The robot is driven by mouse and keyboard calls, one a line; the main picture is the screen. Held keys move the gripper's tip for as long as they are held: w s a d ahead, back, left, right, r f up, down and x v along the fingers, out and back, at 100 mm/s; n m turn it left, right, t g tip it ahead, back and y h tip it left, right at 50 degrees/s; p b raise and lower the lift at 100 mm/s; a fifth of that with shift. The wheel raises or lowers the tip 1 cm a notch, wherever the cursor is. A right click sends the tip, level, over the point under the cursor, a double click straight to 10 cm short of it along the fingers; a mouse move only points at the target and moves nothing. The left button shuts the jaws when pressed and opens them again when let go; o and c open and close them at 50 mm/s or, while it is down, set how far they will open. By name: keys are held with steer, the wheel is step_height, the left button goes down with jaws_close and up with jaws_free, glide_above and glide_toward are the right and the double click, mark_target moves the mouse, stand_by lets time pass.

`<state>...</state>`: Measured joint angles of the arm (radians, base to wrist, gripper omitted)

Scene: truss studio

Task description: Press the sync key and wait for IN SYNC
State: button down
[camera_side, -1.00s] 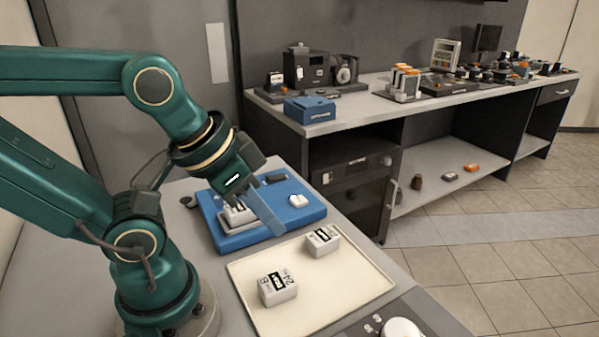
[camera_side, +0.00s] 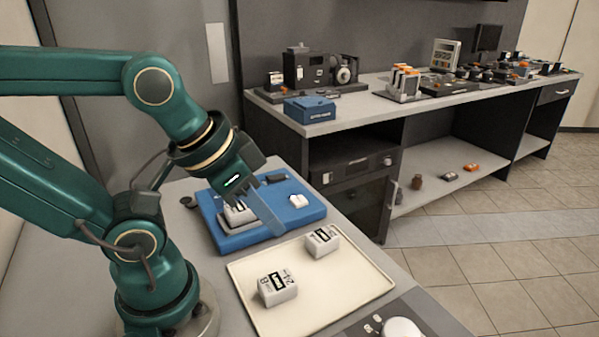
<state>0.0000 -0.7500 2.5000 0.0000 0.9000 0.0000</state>
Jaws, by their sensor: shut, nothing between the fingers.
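My gripper (camera_side: 276,228) is shut and empty, pointing down to the right over the blue base (camera_side: 238,239) on the near table. A white-and-grey box (camera_side: 237,215) with a dark label sits on the blue base, partly hidden behind my gripper. A small white piece (camera_side: 298,201) lies on the right part of the base, apart from my gripper. I cannot tell whether the fingertips touch the base. I cannot make out a sync key or any IN SYNC reading; lettering here is too small.
A cream tray (camera_side: 318,315) with two white labelled boxes (camera_side: 278,289) (camera_side: 322,242) lies in front. A dark panel with a round white knob (camera_side: 401,328) is at the lower right edge. The back counter (camera_side: 350,122) holds several devices and a blue case (camera_side: 310,109).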

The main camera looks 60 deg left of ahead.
stand_by(0.3)
steer(key=w+a+r+m+t+y, duration=0.2)
steer(key=w+a+r+t, duration=0.3)
steer(key=w, duration=0.3)
steer(key=w+a+r+m+t+y, duration=0.1)
steer(key=w+a+r+t+y, duration=0.1)
steer(key=w+a+r+t, duration=0.35)
steer(key=m+g+h, duration=0.3)
steer(key=m+g, duration=0.2)
steer(key=g, duration=0.2)
glide_above(293, 200)
step_height(293, 200, down, 12)
steer(key=shift+d+r, duration=0.1)
steer(key=shift+f, duration=4.4)
